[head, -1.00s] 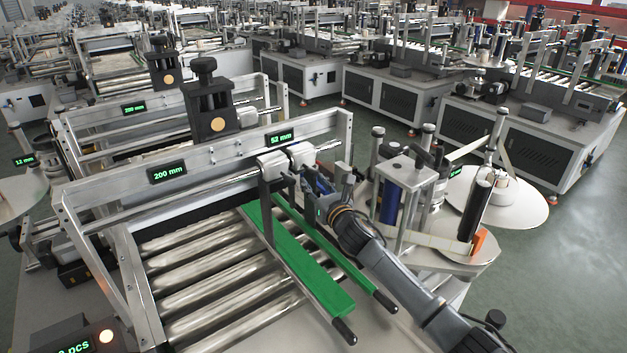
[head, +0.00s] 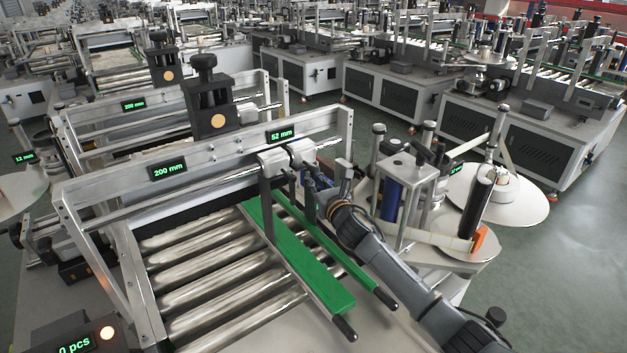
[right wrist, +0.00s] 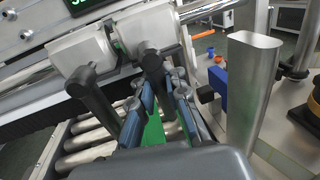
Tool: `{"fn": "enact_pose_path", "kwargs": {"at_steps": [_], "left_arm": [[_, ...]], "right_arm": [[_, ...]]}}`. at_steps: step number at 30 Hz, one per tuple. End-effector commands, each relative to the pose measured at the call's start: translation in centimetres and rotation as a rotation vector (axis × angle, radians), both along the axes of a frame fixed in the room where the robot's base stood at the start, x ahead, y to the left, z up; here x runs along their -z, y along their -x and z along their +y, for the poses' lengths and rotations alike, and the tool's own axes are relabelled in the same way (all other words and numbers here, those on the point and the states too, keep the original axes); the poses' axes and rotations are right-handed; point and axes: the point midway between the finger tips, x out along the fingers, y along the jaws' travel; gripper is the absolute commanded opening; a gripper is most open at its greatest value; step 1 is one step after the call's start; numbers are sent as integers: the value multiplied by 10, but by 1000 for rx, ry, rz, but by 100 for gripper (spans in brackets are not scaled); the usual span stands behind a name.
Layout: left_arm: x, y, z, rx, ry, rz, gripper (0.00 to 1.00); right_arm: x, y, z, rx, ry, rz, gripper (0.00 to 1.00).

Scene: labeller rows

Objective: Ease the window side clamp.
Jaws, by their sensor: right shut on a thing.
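Two pale clamp blocks sit side by side on the steel cross rod, a left block (head: 271,161) and a right block (head: 301,151). In the right wrist view they are the left block (right wrist: 82,52) and the right block (right wrist: 148,28). A black lever (right wrist: 92,98) hangs from the left block, and another black lever (right wrist: 152,62) from the right one. My right gripper (head: 311,188) is at the right block's lever. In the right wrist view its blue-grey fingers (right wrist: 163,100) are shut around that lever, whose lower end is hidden. My left gripper is out of view.
Green guide rails (head: 300,262) slope over the steel rollers (head: 205,268) below the clamps. Displays on the crossbeam read 200 mm (head: 169,170) and 52 mm (head: 282,134). A metal post (right wrist: 250,90) stands close right of the gripper; a label reel (head: 495,195) is further right.

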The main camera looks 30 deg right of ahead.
Motion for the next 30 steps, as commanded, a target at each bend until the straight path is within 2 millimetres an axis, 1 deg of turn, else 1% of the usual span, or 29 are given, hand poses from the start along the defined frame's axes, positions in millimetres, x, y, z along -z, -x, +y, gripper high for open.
{"fn": "enact_pose_path", "kwargs": {"at_steps": [1,8,18,24,30], "left_arm": [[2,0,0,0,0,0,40],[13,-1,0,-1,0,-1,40],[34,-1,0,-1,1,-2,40],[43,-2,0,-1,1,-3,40],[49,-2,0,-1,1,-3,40]], "right_arm": [[3,0,0,-1,12,2,0],[6,0,-3,-2,112,-11,0],[6,0,-11,-3,386,-46,0],[4,-1,-15,-5,545,-66,0],[2,-1,-18,-6,666,-82,0]]}}
